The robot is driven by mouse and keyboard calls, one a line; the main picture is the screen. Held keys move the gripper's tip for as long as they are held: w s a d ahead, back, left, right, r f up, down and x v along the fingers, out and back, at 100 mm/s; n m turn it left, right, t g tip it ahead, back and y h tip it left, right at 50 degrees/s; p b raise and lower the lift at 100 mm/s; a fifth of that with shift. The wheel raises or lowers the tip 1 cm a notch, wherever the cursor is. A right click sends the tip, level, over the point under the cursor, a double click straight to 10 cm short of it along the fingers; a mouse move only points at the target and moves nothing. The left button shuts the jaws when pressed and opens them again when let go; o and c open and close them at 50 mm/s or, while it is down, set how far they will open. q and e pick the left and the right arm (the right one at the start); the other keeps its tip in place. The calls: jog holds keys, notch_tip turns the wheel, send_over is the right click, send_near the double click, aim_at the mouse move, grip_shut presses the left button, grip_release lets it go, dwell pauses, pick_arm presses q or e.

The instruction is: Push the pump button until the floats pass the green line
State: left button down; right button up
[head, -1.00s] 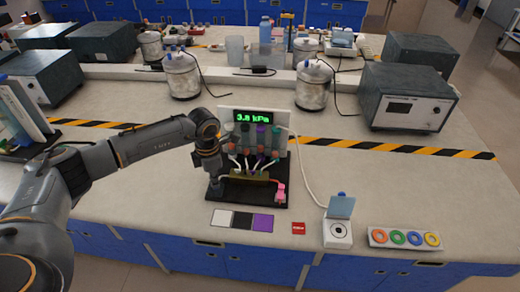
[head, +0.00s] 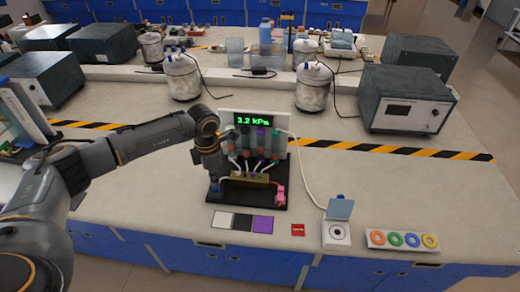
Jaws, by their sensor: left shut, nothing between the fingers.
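The pump rig stands on a black base (head: 262,200) in the middle of the bench. Its white back panel (head: 282,122) carries a green display (head: 259,121) reading 3.2 kPa. Below it is a row of upright tubes (head: 261,143) with coloured parts, joined by thin hoses to a brass-coloured block (head: 250,181). A pink part (head: 280,195) sits at the base's right. My left gripper (head: 215,182) is shut and points down over the base's left end, hiding what is under it. The pump button, floats and green line cannot be made out. My right gripper is not in view.
In front lie a white, black and purple strip (head: 241,222) and a red tile (head: 298,230). To the right are a white device with a raised lid (head: 337,233) and a tray of coloured rings (head: 376,240). Lidded jars (head: 313,88) and a grey instrument (head: 408,100) stand behind.

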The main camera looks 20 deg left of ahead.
pick_arm(q)
jog(key=shift+f, duration=0.2)
dwell(0.4)
jog(key=shift+f+b, duration=1)
jog(key=shift+f, duration=0.05)
jog(key=shift+r+p, duration=0.8)
jog(key=shift+r, duration=0.45)
notch_tip(320, 180, up, 7)
jog(key=p, duration=0.4)
dwell(0.5)
